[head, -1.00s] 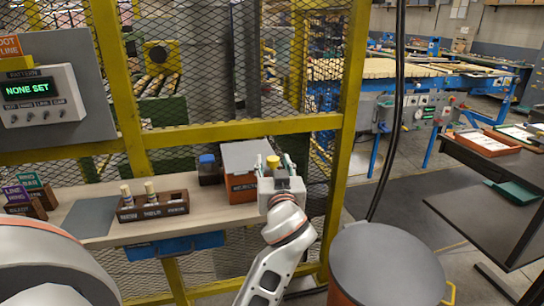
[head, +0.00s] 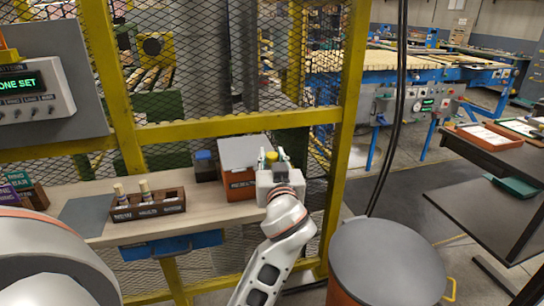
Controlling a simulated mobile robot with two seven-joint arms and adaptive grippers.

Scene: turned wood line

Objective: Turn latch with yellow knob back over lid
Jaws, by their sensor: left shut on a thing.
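The reject box (head: 240,185) is orange with a grey lid (head: 244,152) and stands at the right end of the wooden shelf. The lid looks closed. The latch's yellow knob (head: 271,157) shows at the lid's right side, between the fingers of my left gripper (head: 272,160). My left gripper is shut on the knob. The gripper body hides the latch arm and part of the box's right side. My right gripper is not in view.
A dark block with a blue top (head: 205,164) stands left of the box. A brown rack (head: 148,206) with wooden pegs is further left. A yellow-framed mesh fence (head: 220,127) rises behind the shelf. A grey-topped drum (head: 386,262) stands at front right.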

